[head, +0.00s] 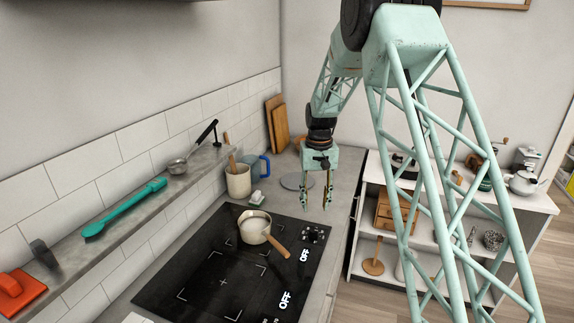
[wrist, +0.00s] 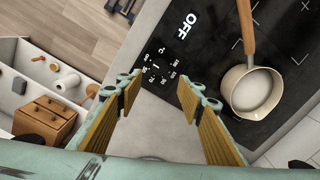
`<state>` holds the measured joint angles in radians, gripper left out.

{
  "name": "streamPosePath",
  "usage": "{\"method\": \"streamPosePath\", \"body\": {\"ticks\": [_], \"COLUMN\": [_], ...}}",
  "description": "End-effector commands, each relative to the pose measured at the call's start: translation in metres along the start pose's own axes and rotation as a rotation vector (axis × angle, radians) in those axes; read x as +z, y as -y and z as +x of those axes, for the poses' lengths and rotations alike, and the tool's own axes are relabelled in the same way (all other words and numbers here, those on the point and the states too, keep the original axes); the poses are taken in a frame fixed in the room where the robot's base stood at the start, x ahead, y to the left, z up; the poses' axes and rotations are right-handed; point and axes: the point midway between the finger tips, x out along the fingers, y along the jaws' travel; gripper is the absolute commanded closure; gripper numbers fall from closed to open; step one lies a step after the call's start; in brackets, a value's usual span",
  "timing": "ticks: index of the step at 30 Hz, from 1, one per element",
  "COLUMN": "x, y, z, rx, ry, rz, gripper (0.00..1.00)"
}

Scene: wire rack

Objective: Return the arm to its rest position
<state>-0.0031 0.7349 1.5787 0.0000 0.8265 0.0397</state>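My gripper (head: 316,190) hangs from my mint-green arm, pointing down above the counter near the far right corner of the black cooktop (head: 205,265). In the wrist view its two fingers (wrist: 152,100) are apart with nothing between them. A cream saucepan (head: 254,226) with a wooden handle stands on the cooktop, to the left of my gripper. It also shows at the right in the wrist view (wrist: 252,90); its inside looks pale. The gripper is apart from the pan.
A cream crock (head: 238,182), a blue mug (head: 262,167) and cutting boards (head: 278,125) stand behind. A white shelf unit (head: 520,200) is at right.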

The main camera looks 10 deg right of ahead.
Motion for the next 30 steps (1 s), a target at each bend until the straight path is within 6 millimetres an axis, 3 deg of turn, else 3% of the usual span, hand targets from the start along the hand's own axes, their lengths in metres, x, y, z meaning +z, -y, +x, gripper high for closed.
{"method": "streamPosePath", "body": {"ticks": [11, 30], "x": [0.026, 0.104], "y": [-0.001, -0.005], "z": [-0.045, -0.140], "rx": [-0.001, -0.002], "ry": [-0.024, -0.078], "rz": [-0.002, -0.009], "gripper": [0.65, 0.65]}}
